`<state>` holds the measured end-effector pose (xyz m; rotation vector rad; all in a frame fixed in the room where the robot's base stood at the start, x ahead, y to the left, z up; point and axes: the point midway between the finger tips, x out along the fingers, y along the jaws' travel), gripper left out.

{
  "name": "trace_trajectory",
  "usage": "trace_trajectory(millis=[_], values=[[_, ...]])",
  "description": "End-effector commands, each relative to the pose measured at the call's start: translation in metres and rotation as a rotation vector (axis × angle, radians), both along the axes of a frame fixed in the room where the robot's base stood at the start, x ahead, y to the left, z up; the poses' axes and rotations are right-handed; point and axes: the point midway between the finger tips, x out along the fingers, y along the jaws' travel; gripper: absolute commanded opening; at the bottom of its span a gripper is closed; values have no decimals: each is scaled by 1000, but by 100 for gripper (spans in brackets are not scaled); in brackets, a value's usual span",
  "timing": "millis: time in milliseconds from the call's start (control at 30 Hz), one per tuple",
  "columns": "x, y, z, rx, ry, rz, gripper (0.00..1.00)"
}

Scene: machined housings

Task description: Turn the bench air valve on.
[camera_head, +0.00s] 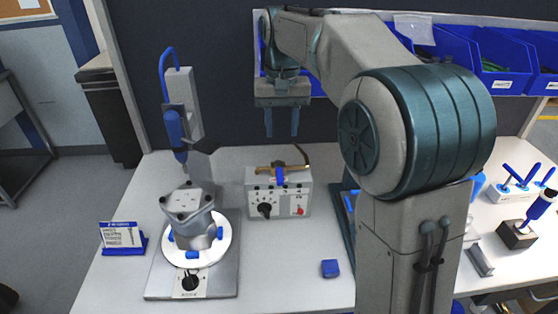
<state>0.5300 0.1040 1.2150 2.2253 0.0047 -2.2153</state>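A grey box (279,202) stands at the middle of the bench. On its top lies a brass fitting (262,170) with a blue handle (280,177), which looks like the air valve. The handle hangs toward the front; its exact angle is too small to tell. My gripper (282,124) points down above and behind the box, its two blue fingers apart and nothing between them. It touches neither the box nor the handle.
A machined housing (194,218) sits on a white round plate on a fixture at left, beneath a hanging blue tool (174,130). A small blue block (330,268) lies at the front. My arm covers the bench's right middle. Blue bins (494,62) hang at upper right.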

Motion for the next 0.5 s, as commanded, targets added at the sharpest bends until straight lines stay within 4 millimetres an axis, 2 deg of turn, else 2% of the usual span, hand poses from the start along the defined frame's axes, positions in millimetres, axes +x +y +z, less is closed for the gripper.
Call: trace_trajectory(millis=[133, 233, 500], values=[[6, 5, -2, -2, 8, 0, 39], [6, 5, -13, -2, 10, 0, 39], [5, 4, -68, -3, 12, 0, 39]])
